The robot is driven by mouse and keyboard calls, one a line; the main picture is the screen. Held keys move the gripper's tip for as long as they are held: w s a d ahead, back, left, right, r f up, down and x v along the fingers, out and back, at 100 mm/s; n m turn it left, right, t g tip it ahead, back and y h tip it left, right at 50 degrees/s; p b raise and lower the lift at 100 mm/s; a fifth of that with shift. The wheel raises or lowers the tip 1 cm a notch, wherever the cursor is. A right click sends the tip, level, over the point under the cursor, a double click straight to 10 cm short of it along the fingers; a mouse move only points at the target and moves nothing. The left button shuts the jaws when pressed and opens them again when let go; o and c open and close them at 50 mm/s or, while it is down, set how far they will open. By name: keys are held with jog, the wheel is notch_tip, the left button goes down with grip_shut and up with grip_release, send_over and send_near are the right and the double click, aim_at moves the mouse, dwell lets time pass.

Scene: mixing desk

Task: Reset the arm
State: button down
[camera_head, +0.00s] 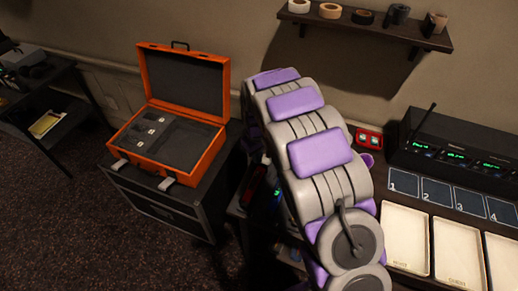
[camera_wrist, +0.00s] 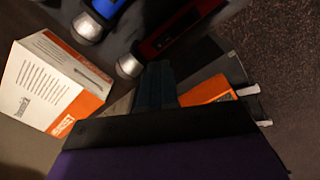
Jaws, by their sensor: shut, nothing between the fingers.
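My arm (camera_head: 310,155), grey with purple pads, stretches up and away over the desk in the head view, and its far end is hidden behind its own links. In the wrist view my gripper (camera_wrist: 155,85) shows as dark fingers, shut and empty. A white and orange box (camera_wrist: 45,85) lies to its left. A blue microphone (camera_wrist: 100,15) and a red microphone (camera_wrist: 175,30) with silver heads lie beyond the fingertips, apart from them as far as I can tell.
An open orange case (camera_head: 175,110) with grey foam stands on a black cabinet (camera_head: 165,205) left of my arm. On the desk at right are numbered cards (camera_head: 435,190), cream trays (camera_head: 405,235) and a black receiver (camera_head: 460,140). A shelf (camera_head: 365,25) with tape rolls hangs above.

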jog(key=s+d+r+m, duration=0.4)
jog(key=s+d+r, duration=0.7)
jog(key=s+r, duration=0.35)
jog(key=s+d+r+m+g, duration=0.1)
jog(key=s+d+r+m, duration=0.1)
jog(key=s, duration=1)
jog(key=s+d+r+m, duration=0.2)
jog(key=s+d+r, duration=0.1)
jog(key=s, duration=1)
jog(key=shift+s+d+g, duration=0.2)
jog(key=shift+g, duration=0.2)
